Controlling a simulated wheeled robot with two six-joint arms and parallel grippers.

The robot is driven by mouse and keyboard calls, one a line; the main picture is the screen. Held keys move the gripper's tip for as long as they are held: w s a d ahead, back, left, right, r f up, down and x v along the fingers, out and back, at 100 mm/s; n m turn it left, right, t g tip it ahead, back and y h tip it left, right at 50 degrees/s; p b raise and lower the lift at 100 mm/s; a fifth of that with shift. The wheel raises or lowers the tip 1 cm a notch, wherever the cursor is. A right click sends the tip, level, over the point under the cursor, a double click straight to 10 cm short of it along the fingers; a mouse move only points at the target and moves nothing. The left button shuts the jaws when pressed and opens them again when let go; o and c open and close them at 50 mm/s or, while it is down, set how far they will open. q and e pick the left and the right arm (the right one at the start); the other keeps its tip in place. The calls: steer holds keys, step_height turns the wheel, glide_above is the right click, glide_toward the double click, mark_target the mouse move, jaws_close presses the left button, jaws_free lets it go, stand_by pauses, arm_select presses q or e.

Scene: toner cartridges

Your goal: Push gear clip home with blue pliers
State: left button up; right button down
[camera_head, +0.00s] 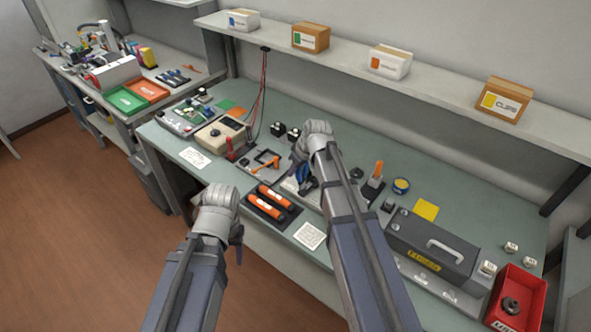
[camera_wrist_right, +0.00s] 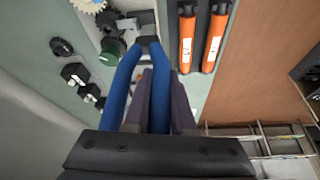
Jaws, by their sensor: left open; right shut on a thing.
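My right gripper (camera_head: 303,180) is over the middle of the bench, shut on the blue pliers (camera_head: 304,171). In the right wrist view the two blue handles (camera_wrist_right: 161,88) run forward from the dark fingers (camera_wrist_right: 152,100) to the dark plier head (camera_wrist_right: 148,42). The head is over or against a pale fixture, beside a dark green round part (camera_wrist_right: 113,50); I cannot tell if it touches. White gears (camera_wrist_right: 88,5) lie just beyond. I cannot make out the gear clip. My left gripper (camera_head: 238,246) is open and empty, in front of the bench.
Two orange toner cartridges (camera_head: 274,197) lie in a black tray right of the plier head in the wrist view. An orange-handled tool (camera_head: 264,164) lies behind them. A grey toolbox (camera_head: 430,247) and red bin (camera_head: 518,298) stand at the right. Several black blocks (camera_wrist_right: 75,73) are nearby.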

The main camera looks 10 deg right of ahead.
step_height(320, 180, up, 7)
steer(key=p, duration=0.6)
steer(key=shift+f, duration=0.2)
